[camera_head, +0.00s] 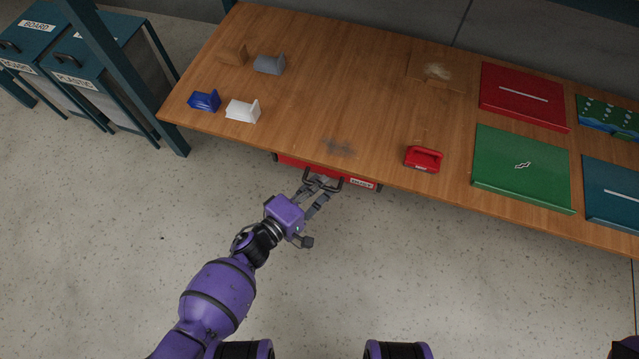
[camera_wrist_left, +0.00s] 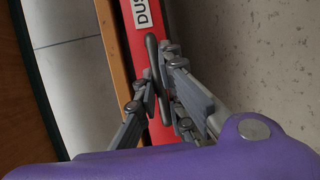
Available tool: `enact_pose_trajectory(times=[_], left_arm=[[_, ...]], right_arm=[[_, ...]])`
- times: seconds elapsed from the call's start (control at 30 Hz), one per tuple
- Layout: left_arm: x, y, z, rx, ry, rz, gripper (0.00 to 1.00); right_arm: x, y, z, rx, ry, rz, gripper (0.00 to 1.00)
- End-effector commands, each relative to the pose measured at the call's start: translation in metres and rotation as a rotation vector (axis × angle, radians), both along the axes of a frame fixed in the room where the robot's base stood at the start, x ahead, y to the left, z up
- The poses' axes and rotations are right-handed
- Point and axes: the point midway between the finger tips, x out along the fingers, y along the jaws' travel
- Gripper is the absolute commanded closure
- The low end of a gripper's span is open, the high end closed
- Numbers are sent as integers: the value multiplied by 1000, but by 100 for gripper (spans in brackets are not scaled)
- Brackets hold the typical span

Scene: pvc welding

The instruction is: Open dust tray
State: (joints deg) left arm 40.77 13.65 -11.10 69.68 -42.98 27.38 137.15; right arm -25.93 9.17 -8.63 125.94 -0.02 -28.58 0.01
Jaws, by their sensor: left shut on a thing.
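The red dust tray (camera_head: 296,161) sits under the front edge of the wooden table, with only a narrow strip of its front showing in the head view. Its label shows at the right end. In the left wrist view the red tray front (camera_wrist_left: 135,45) carries a white label and a dark bar handle (camera_wrist_left: 153,58). My left gripper (camera_head: 322,180) is at the tray front, its fingers closed around the handle. The fingers also show in the left wrist view (camera_wrist_left: 160,85). My right gripper is not in view.
The wooden table (camera_head: 330,80) holds small blue, white, grey and brown blocks at the left, a red handled item (camera_head: 423,159), a dust patch (camera_head: 338,148), and coloured boards at the right. Labelled bins (camera_head: 100,70) stand left. The floor in front is clear.

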Motion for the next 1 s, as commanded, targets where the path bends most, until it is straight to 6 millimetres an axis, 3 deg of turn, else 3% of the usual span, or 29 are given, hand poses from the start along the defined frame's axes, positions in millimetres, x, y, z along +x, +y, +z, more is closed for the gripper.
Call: enact_pose_trajectory(times=[0.37, 0.57, 0.7, 0.9, 1.0], left_arm=[[-8, 2, -1, -4, 6, -2, 100], [-42, 13, 1, -3, 11, -3, 100], [-79, 26, 3, -1, 9, 0, 100], [-123, 40, 1, -3, 6, 1, 100], [-133, 43, 1, -3, 4, 2, 100]], right_arm=[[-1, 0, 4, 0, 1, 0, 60], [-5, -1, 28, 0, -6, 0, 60], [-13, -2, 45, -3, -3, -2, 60], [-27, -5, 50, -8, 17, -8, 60], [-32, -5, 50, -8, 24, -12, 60]])
